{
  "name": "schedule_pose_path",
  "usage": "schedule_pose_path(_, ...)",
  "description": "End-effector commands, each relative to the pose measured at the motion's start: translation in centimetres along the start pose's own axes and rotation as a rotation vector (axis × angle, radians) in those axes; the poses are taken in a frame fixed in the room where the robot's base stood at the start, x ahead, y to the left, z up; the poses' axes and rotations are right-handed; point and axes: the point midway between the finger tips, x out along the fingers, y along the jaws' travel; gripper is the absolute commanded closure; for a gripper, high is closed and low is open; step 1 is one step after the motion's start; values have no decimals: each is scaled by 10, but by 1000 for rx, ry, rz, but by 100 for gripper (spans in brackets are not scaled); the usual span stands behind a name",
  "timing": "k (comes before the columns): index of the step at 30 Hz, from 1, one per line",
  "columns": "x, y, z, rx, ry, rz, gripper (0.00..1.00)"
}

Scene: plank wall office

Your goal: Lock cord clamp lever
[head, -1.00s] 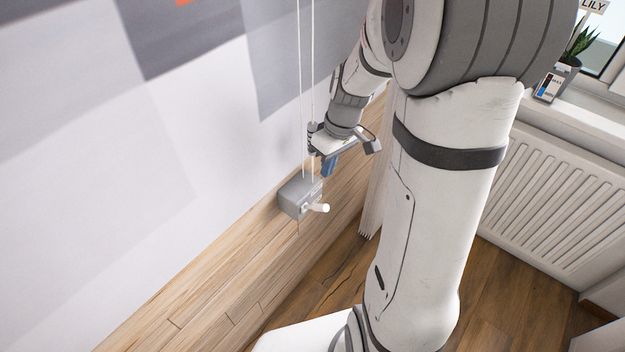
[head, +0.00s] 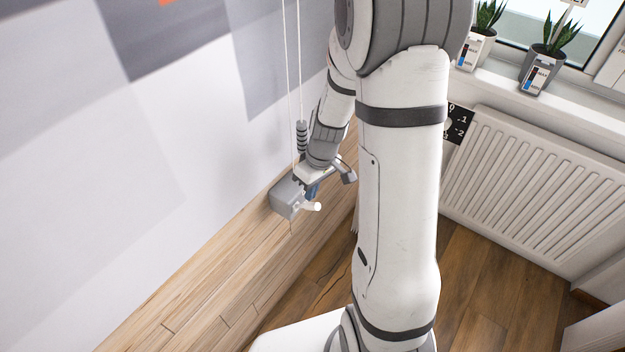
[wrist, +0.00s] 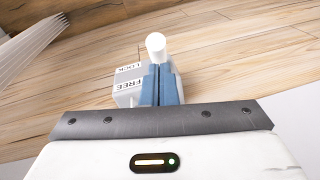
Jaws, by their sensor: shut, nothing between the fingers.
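The cord clamp (head: 284,199) is a grey box on the wood-plank part of the wall, with white cords (head: 290,85) running up from it. Its white lever (head: 312,206) sticks out toward the right. In the wrist view the clamp (wrist: 127,98) shows the words LOCK and FREE upside down, and the lever's round white end (wrist: 156,43) is just beyond my blue fingertips. My gripper (head: 313,192) is at the clamp's right side, just above the lever. Its fingers (wrist: 160,80) are together and empty. They hide part of the lever, and I cannot tell whether they touch it.
A dark ribbed cord weight (head: 302,136) hangs behind my forearm. A white radiator (head: 540,190) stands at the right under a sill with potted plants (head: 541,60). The wood floor (head: 470,300) between is clear.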

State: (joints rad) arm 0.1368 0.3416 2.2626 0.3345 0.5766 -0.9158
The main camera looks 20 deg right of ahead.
Motion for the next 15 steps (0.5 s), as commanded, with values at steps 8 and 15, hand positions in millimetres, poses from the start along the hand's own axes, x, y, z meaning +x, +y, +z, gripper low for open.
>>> schedule_pose_path(8, 8, 0, 0, -1, 0, 1, 100)
schedule_pose_path(15, 9, -2, -1, -2, 1, 1, 100)
